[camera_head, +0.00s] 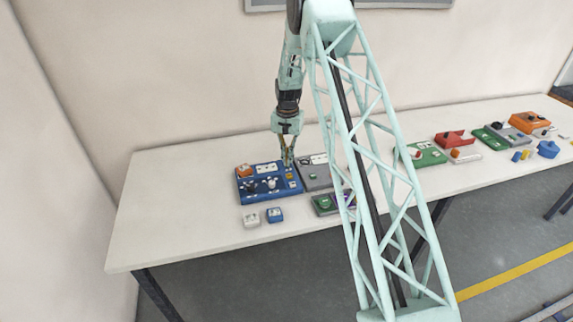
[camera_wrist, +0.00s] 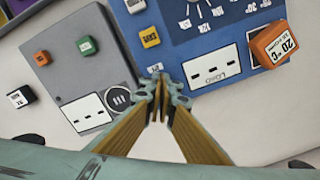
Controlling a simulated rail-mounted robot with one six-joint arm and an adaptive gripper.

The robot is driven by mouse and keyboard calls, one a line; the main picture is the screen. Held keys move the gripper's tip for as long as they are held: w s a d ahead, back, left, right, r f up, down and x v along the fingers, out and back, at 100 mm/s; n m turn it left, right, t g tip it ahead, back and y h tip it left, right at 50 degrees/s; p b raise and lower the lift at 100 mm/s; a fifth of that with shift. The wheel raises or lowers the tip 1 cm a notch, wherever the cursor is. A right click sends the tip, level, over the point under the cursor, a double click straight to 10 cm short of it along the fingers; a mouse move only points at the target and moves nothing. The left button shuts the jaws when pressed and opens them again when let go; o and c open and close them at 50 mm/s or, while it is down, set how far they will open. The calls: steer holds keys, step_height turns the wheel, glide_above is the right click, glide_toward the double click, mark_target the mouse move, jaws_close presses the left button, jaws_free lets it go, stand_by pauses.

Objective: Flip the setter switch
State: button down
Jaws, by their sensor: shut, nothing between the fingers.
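My gripper (camera_head: 287,160) is shut and empty, pointing down over the back right part of the blue panel (camera_head: 269,195). In the wrist view its fingertips (camera_wrist: 158,88) meet near the edge between the blue panel (camera_wrist: 190,50) and a grey panel (camera_wrist: 97,72). I cannot tell which control is the setter switch. Contact between fingertips and panel cannot be made out.
An orange block marked 20 °C (camera_wrist: 273,44) sits at the blue panel's corner. More panels stand to the right. The table's left end is clear.

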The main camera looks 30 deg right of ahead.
steer(key=shift+f, duration=0.4)
stand_by(0.4)
steer(key=shift+r, duration=0.2)
steer(key=shift+r+p, duration=0.7)
steer(key=shift+r, duration=2.65)
